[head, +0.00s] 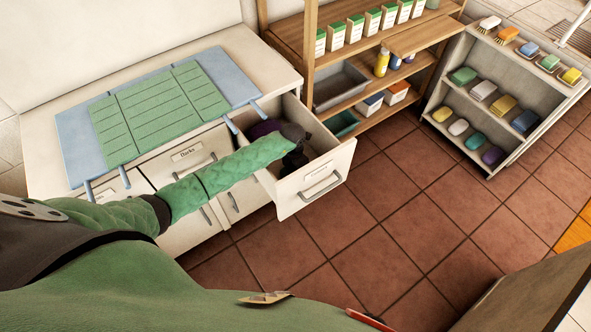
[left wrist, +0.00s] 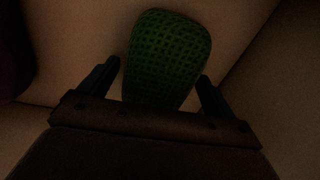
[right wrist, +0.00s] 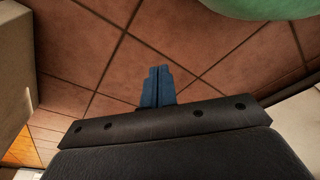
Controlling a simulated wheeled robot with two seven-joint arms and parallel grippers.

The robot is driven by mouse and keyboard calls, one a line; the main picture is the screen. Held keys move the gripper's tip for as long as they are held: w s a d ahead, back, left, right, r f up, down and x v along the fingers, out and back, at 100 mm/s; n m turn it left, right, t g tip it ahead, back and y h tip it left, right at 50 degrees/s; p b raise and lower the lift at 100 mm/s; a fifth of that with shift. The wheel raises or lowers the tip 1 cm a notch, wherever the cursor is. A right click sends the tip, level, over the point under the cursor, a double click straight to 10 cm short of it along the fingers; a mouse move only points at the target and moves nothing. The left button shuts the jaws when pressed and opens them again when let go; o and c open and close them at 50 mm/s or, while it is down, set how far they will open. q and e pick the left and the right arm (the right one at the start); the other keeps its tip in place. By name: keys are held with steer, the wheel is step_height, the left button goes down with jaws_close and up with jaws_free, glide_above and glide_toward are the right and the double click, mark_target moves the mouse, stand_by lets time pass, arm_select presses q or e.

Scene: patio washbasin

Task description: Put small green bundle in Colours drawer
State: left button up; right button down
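The small green bundle (left wrist: 165,62), with a woven dark-green surface, shows in the left wrist view between the two fingers of my left gripper (left wrist: 160,72). The fingers stand apart, with a narrow gap visible on the bundle's left side. In the head view my left gripper (head: 296,158) is inside the pulled-out drawer (head: 318,180), and the bundle is hidden there. The writing on this drawer's label is too small to read. My right gripper (right wrist: 158,85) is shut and empty above the tiled floor.
A dark purple item (head: 264,129) lies in the same drawer; it also edges into the left wrist view. A shut drawer labelled Darks (head: 187,152) is to its left. Green and blue mats (head: 160,105) cover the cabinet top. Shelves (head: 340,95) stand behind right; the floor is clear.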

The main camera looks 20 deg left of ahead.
arm_select(q)
steer(key=shift+w+r, duration=0.1)
steer(key=shift+r, duration=0.4)
steer(key=r+b, duration=0.1)
steer(key=r, duration=0.2)
steer(key=r+b, duration=0.1)
steer(key=r, duration=0.2)
steer(key=r+b, duration=0.1)
steer(key=r, duration=0.2)
steer(key=shift+w+a+r, duration=0.2)
steer(key=shift+a+r, duration=0.1)
steer(key=shift+a, duration=0.05)
steer(key=shift+r, duration=0.75)
arm_select(e)
step_height(320, 180, up, 7)
steer(key=w+a, duration=0.1)
steer(key=a, duration=0.1)
steer(key=shift+w+a+r+g, duration=0.2)
steer(key=shift+w+a+g, duration=0.1)
steer(key=shift+w, duration=0.1)
